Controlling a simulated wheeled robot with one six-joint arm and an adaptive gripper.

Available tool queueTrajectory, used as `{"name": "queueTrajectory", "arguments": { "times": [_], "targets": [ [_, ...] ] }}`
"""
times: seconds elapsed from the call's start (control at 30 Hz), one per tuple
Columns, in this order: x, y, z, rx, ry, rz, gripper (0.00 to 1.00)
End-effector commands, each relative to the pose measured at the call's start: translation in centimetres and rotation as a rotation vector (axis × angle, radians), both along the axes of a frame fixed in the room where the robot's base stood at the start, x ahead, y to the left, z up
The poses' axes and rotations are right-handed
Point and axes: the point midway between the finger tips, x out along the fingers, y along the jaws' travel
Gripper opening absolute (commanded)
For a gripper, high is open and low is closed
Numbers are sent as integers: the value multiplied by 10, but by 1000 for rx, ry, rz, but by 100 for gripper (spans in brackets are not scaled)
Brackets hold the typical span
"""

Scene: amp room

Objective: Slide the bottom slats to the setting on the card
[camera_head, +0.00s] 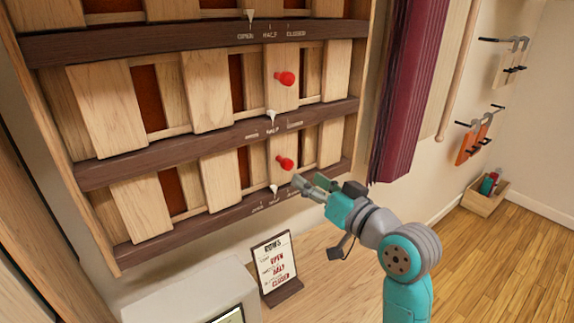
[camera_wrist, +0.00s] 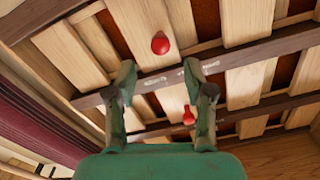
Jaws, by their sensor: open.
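The bottom slats (camera_head: 219,181) are pale wood in the lowest row of a wall panel, with a red knob (camera_head: 286,163) on one slat. A white pointer (camera_head: 274,190) below that knob stands near the middle mark of the lowest scale. The card (camera_head: 277,262) stands upright below the panel; its red words are too blurred to read surely. My gripper (camera_head: 312,185) is open and empty, just right of and below the bottom knob, apart from it. In the wrist view the open fingers (camera_wrist: 160,85) frame a labelled rail, with a nearer red knob (camera_wrist: 160,43) beyond them.
The middle row has its own red knob (camera_head: 287,78) above the bottom one. Dark rails (camera_head: 200,142) carry the scales. A purple curtain (camera_head: 402,90) hangs right of the panel. A white box (camera_head: 190,290) stands left of the card. The wooden floor at right is mostly clear.

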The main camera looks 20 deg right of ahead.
Motion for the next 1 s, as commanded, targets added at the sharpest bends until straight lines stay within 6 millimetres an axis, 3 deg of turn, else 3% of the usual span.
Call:
{"name": "queueTrajectory", "arguments": {
  "times": [0.3, 0.5, 0.93, 1.0],
  "targets": [
    [54, 18, 0, 0, -1, 2, 53],
    [76, 25, 0, 0, 0, 0, 53],
    [85, 28, 0, 0, -1, 0, 53],
    [85, 28, 0, 0, -1, 0, 38]
  ]
}}
